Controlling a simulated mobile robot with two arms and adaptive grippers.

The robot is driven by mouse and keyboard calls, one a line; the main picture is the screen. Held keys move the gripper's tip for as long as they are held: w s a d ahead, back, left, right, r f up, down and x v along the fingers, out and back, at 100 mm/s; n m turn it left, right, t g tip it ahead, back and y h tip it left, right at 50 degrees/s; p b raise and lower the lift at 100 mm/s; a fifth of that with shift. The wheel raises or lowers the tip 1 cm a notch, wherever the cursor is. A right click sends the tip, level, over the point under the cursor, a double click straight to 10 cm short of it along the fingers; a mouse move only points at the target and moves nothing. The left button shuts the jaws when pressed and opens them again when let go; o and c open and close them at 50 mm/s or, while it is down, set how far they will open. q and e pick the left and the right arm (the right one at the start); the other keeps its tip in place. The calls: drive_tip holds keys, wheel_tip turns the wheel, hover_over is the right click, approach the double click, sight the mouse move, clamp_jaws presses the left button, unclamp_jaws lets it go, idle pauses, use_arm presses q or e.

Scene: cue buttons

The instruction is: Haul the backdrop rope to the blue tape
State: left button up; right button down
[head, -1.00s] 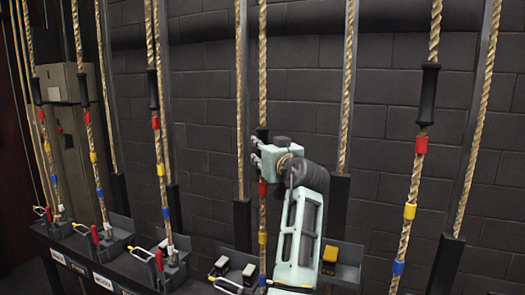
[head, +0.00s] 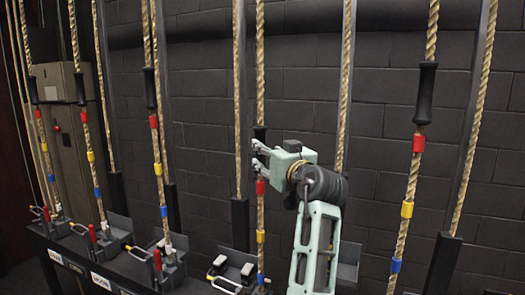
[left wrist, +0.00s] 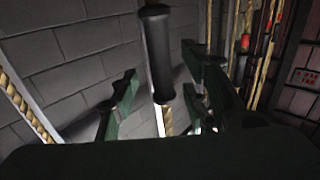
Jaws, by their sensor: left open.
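My left gripper (head: 257,157) is open at a central rope (head: 261,60). Its fingers point left in the head view, just below the rope's black sleeve (head: 260,135) and above its red tape (head: 261,187). Yellow tape (head: 260,236) and blue tape (head: 260,280) lie lower on this rope. In the left wrist view the black sleeve (left wrist: 157,55) hangs between the spread fingers, with rope below it; I cannot tell whether they touch. Labels are too small to tell which rope is the backdrop one. My right gripper is not in view.
Similar taped ropes hang at left (head: 155,110) and right (head: 418,140). Below them a dark rail carries levers with red handles (head: 157,261) and white labels (head: 101,281). A grey block wall (head: 400,70) stands behind.

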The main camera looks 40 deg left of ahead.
use_arm(q)
drive_tip(key=v, duration=0.5)
drive_tip(key=shift+s+d, duration=0.15)
drive_tip(key=shift+d, duration=0.15)
idle(0.5)
